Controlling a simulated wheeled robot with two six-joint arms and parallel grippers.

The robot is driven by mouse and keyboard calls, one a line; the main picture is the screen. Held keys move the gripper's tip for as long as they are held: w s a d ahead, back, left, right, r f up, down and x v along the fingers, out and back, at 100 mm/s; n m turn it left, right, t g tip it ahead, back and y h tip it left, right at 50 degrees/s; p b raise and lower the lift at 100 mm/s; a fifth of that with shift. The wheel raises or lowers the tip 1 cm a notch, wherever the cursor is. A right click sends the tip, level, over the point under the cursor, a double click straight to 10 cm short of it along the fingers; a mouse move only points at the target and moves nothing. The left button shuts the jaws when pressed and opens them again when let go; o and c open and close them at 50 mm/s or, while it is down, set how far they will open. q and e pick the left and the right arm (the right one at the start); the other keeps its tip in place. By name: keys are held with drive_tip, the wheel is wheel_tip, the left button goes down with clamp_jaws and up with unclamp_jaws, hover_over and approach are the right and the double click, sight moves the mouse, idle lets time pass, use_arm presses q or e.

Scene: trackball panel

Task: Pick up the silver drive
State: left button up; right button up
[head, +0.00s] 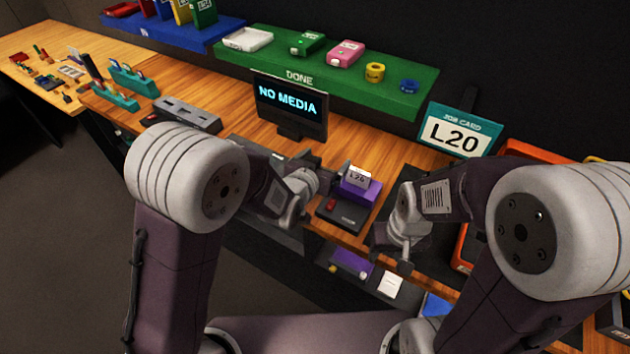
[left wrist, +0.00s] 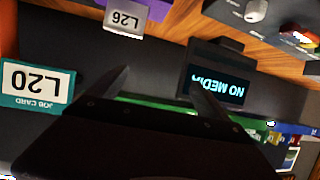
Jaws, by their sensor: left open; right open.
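I cannot pick out a silver drive with certainty. A grey slotted unit (head: 187,114) stands on the bench left of the screen, and a pale thing (head: 390,286) lies below the bench's front edge. My left gripper (head: 326,178) is over the bench, left of the purple block labelled L26 (head: 368,190). In the left wrist view my left gripper (left wrist: 160,92) is open, with nothing between its fingers. The label (left wrist: 123,20) shows upside down there. My right gripper (head: 390,258) is open and empty near the bench's front edge, right of the block.
A screen (head: 290,104) reads NO MEDIA. A job card (head: 456,134) reads L20. A green DONE shelf (head: 390,98) at the back holds several small items. An orange tray (head: 463,246) is at the right. Teal racks (head: 135,80) stand at the left.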

sight(358, 175)
use_arm(q)
drive_tip(key=shift+m+g+h, duration=0.3)
drive_tip(key=shift+m+g, duration=0.2)
drive_tip(key=shift+m, duration=0.1)
drive_tip(key=s+d+f, duration=0.2)
drive_tip(key=f, duration=0.1)
drive_tip(key=d+f, duration=0.1)
drive_tip(key=shift+s+d+f+b, duration=0.25)
drive_tip(key=shift+s+b, duration=0.05)
drive_tip(key=shift+s, duration=0.1)
drive_tip(key=d, duration=0.1)
drive_tip(key=w+d+f, duration=0.1)
drive_tip(key=d+f+p, duration=0.1)
drive_tip(key=shift+w+d, duration=0.15)
drive_tip(key=shift+d, duration=0.25)
drive_tip(key=shift+w+d+f, duration=0.1)
drive_tip(key=shift+w, duration=0.05)
drive_tip(key=shift+w+d, duration=0.15)
drive_tip(key=shift+d, duration=0.05)
drive_tip(key=p+x, duration=0.1)
drive_tip(key=x, duration=0.3)
drive_tip(key=shift+w+d+f, duration=0.2)
drive_tip(key=shift+w, duration=0.15)
drive_tip(key=shift+s+r, duration=0.1)
drive_tip(key=shift+s, duration=0.05)
drive_tip(key=c, duration=1.6)
wheel_tip(358, 175, up, 10)
drive_tip(key=shift+b, duration=0.3)
use_arm(e)
drive_tip(key=shift+w+a+r, duration=0.15)
